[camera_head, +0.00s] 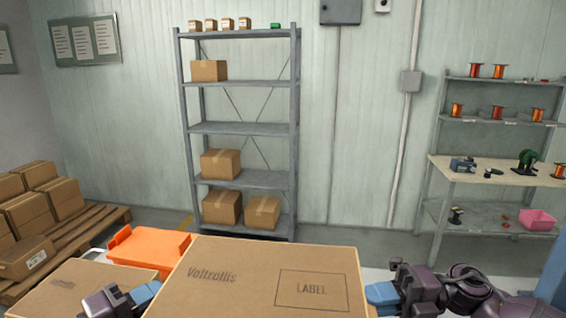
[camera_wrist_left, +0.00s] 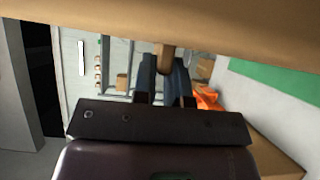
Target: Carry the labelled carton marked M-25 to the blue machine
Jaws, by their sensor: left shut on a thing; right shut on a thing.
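A large brown carton (camera_head: 250,270) printed "Voltrollis" and "LABEL" is at the bottom centre of the head view, close to me. No M-25 mark is legible on it. My left gripper (camera_head: 146,293) is at its left side and my right gripper (camera_head: 380,292) at its right side, both shut on it. In the left wrist view the carton (camera_wrist_left: 210,20) fills the top, and the left gripper (camera_wrist_left: 167,68) has a brown piece between its fingers. A blue upright part (camera_head: 554,275) shows at the right edge of the head view; whether it is the blue machine I cannot tell.
Another carton (camera_head: 75,288) and an orange object (camera_head: 150,248) are at lower left. Cartons stand on a pallet (camera_head: 95,222) at far left. A grey shelf rack (camera_head: 240,128) with small boxes stands at the wall. A workbench (camera_head: 500,175) with spools is at right.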

